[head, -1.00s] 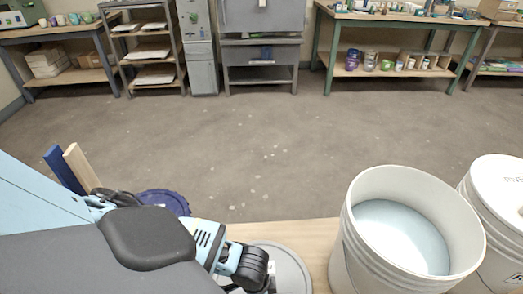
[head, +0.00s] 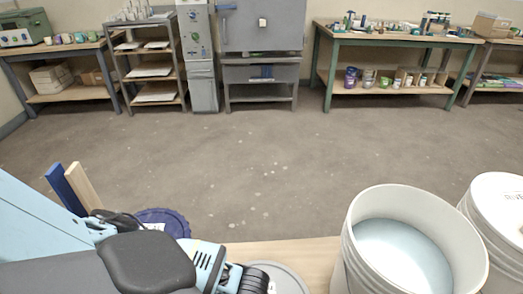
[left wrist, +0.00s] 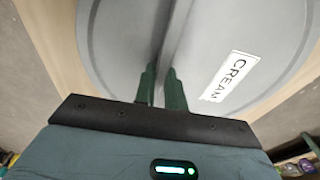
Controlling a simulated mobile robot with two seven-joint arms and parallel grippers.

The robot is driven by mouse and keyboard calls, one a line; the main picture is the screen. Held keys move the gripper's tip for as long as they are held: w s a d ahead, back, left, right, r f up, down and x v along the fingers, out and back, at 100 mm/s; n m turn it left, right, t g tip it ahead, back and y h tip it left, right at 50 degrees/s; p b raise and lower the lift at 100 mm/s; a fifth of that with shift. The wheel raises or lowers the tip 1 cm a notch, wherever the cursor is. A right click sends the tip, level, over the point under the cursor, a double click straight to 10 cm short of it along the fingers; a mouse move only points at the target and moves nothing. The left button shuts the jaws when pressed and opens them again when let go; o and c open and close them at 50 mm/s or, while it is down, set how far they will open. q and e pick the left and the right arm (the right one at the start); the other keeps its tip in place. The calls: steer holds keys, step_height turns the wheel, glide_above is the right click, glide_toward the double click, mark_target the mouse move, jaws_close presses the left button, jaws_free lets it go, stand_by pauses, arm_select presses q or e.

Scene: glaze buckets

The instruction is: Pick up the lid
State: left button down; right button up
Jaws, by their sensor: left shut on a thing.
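The grey round lid, labelled CREAM, shows in the left wrist view (left wrist: 110,40) and partly at the bottom of the head view (head: 291,279). A raised bar runs across its middle. My left gripper (left wrist: 161,85) is shut on that bar, with one green finger on each side. In the head view my left arm comes in from the left and covers part of the lid. The fingertips are hidden there. I cannot tell whether the lid rests on the wooden surface or is lifted. My right gripper is not in view.
An open white bucket (head: 352,250) of pale blue glaze stands right of the lid. A white-lidded bucket (head: 503,205) stands at the far right. The floor beyond is clear up to the benches.

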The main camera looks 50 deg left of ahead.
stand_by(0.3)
arm_select(q)
steer(key=shift+r+b, duration=0.15)
steer(key=shift+b, duration=0.15)
step_height(320, 180, up, 9)
steer(key=p, duration=0.2)
steer(key=shift+p, duration=0.3)
steer(key=shift+r, duration=0.65)
